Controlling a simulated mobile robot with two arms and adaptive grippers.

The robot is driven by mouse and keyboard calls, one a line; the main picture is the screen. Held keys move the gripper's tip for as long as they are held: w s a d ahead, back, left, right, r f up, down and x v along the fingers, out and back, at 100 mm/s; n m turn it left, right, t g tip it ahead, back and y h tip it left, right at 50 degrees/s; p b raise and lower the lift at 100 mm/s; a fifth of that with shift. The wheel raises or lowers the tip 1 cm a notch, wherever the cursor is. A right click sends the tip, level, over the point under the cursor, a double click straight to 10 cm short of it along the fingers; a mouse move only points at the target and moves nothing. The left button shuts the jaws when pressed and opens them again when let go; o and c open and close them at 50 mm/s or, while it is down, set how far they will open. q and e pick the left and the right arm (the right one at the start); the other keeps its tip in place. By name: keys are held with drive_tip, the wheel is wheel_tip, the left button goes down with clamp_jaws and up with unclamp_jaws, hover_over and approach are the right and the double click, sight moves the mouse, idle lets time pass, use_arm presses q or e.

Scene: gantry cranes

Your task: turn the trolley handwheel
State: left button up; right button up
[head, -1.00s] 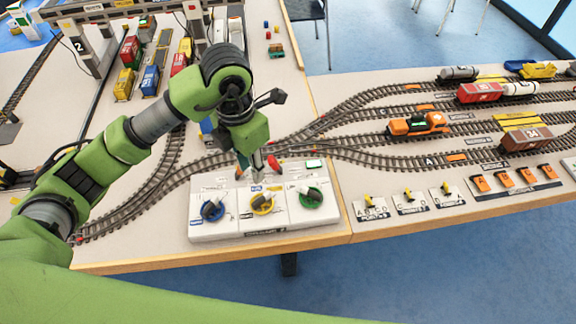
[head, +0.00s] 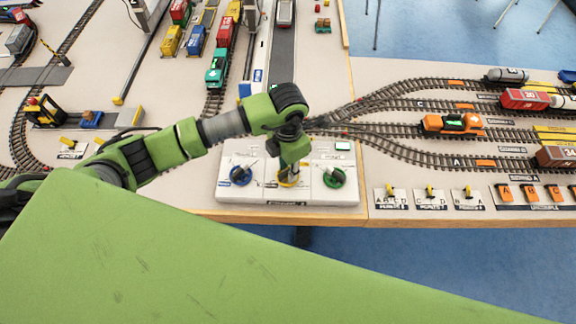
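A white control box (head: 225,197) at the table's front edge carries three handwheels in a row. The left one is blue (head: 241,177), the middle one is yellow (head: 289,183), and the right one is green (head: 334,178). Their labels are too small to read, so I cannot tell which is the trolley's. My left gripper (head: 289,172) points down over the yellow handwheel and partly hides it. I cannot tell whether it touches the wheel or whether its fingers are open or shut. My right gripper is out of view.
Model tracks with an orange locomotive (head: 453,123) and wagons lie to the right. Small switch plates (head: 430,197) stand right of the box. A green locomotive (head: 216,66) and container wagons stand behind.

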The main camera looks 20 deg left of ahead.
use_arm(q)
drive_tip(key=shift+f, duration=0.3)
drive_tip(key=shift+d, duration=0.1)
clamp_jaws()
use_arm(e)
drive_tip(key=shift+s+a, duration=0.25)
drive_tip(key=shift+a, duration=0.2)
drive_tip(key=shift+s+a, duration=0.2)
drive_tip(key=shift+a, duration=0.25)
